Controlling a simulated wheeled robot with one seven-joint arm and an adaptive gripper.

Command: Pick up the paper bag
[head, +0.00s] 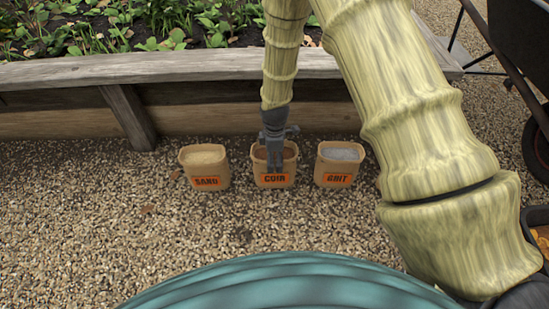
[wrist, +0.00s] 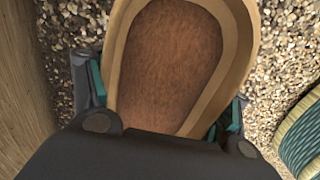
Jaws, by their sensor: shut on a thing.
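Three tan, open-topped containers with orange labels stand in a row on the gravel: SAND (head: 205,167), COIR (head: 274,181) and GRIT (head: 338,165). Their thick rims look tub-like, and I cannot tell whether they are paper; no other paper bag shows. My gripper (head: 275,166) points down at the middle one, COIR. The wrist view shows its fingers on opposite sides of the COIR container (wrist: 243,18), shut on it, with brown fill inside. The gripper hides part of its rim in the head view. It looks upright, at or close to the ground; I cannot tell whether it touches.
A wooden raised bed (head: 180,70) with leafy plants runs behind the row, with a slanted post (head: 128,115) at left. A dark wheelbarrow (head: 520,50) stands at the right. A dark container (head: 535,217) shows at the right edge. Gravel at front left is clear.

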